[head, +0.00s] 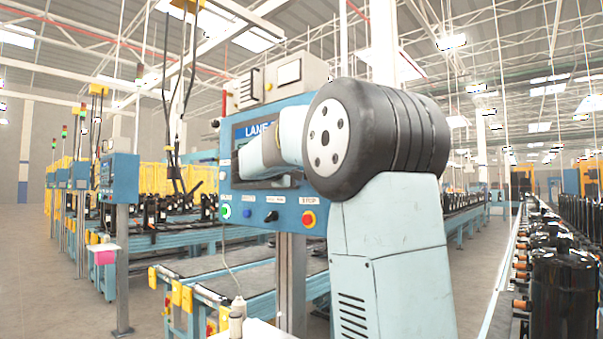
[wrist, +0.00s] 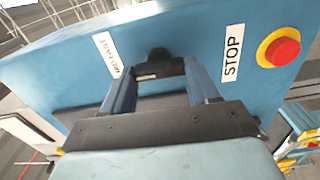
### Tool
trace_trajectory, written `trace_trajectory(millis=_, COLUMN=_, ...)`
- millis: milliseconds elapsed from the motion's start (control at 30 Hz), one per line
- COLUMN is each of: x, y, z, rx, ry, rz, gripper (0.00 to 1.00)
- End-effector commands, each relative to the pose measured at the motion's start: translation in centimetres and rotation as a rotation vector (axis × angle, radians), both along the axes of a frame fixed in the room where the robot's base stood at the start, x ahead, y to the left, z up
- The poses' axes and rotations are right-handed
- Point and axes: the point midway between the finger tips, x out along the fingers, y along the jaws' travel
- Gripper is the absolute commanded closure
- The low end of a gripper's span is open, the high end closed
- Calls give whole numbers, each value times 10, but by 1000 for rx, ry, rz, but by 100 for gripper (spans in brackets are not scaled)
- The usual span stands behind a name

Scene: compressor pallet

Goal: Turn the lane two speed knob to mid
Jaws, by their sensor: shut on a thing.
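In the wrist view my gripper (wrist: 160,80) is shut on a black knob (wrist: 159,64) on a blue panel face (wrist: 70,70). One finger is on each side of the knob. A white label reading MID FAST (wrist: 107,54) lies left of it, its SLOW end not readable. The head view shows the blue panel (head: 288,213), its screen reading LANE with the number hidden by my arm. A black knob (head: 271,216) shows on its lower strip. My gripper is hidden there. The knob's pointer is not clear.
A red stop button on a yellow ring (wrist: 280,51) sits right of the knob, with a STOP label (wrist: 232,53) between; it also shows in the head view (head: 309,219). A green button (head: 226,211) is further left. Conveyors with black compressors (head: 563,290) stand at right.

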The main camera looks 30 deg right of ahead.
Motion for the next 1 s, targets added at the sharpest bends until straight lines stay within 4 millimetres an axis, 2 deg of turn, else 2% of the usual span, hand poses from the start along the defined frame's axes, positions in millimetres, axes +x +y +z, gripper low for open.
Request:
trace_trajectory(millis=567, x=1, y=-1, z=-2, rx=-10, ry=31, rz=0, gripper=71)
trace_trajectory(millis=600, x=1, y=-1, z=-2, rx=-10, ry=31, rz=0, gripper=38)
trace_trajectory(millis=833, x=0, y=0, z=-1, rx=-10, ry=30, rz=0, gripper=16)
trace_trajectory(millis=1000, x=0, y=0, z=-1, rx=-10, ry=29, rz=0, gripper=15)
